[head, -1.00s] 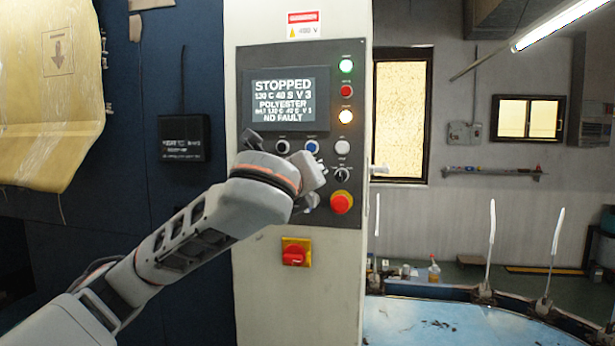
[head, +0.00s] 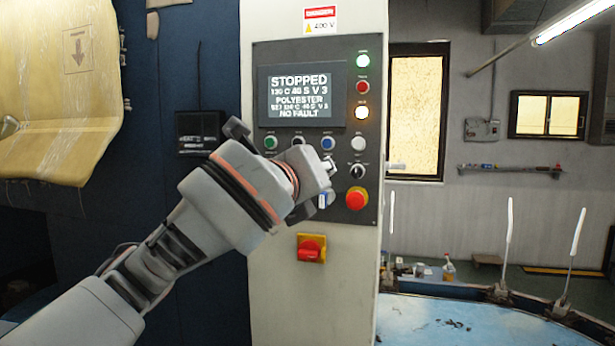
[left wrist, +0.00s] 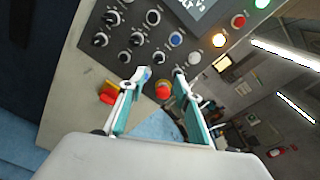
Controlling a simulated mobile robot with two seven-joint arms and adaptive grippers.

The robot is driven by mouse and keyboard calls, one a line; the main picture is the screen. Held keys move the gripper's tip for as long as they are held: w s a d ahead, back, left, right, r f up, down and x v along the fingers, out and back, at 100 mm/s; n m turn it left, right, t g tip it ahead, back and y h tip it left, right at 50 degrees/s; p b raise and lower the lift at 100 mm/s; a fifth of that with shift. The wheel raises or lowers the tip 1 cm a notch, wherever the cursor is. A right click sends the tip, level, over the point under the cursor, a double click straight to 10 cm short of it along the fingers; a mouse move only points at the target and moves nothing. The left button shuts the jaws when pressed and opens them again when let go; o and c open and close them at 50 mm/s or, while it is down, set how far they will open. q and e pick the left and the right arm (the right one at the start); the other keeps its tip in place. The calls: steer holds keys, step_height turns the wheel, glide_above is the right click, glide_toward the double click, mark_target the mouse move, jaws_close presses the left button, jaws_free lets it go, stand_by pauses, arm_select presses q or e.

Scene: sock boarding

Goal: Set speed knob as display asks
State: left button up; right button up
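The panel's display (head: 299,96) reads STOPPED, 130 C, 40 S, V 3, POLYESTER and NO FAULT; its small set line is hard to read. My left gripper (head: 328,182) is in front of the panel's lower part, hiding several controls. In the left wrist view its fingers (left wrist: 160,77) are apart with nothing held. The red stop button (left wrist: 163,90) shows between them, and a black selector (left wrist: 178,72) is by the right fingertip. Several black knobs (left wrist: 100,40) with pale pointers show at left. Labels are too small to tell which is the speed knob. My right gripper is out of view.
A red switch on a yellow plate (head: 311,248) is below the panel. Lamps in green, red and amber (head: 362,112) line the panel's right edge. A blue round table (head: 450,322) with upright forms stands at lower right.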

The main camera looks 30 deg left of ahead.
arm_select(q)
steer(key=shift+v, duration=1)
steer(key=shift+a, duration=0.15)
steer(key=shift+s+f, duration=0.1)
steer(key=shift+f, duration=0.05)
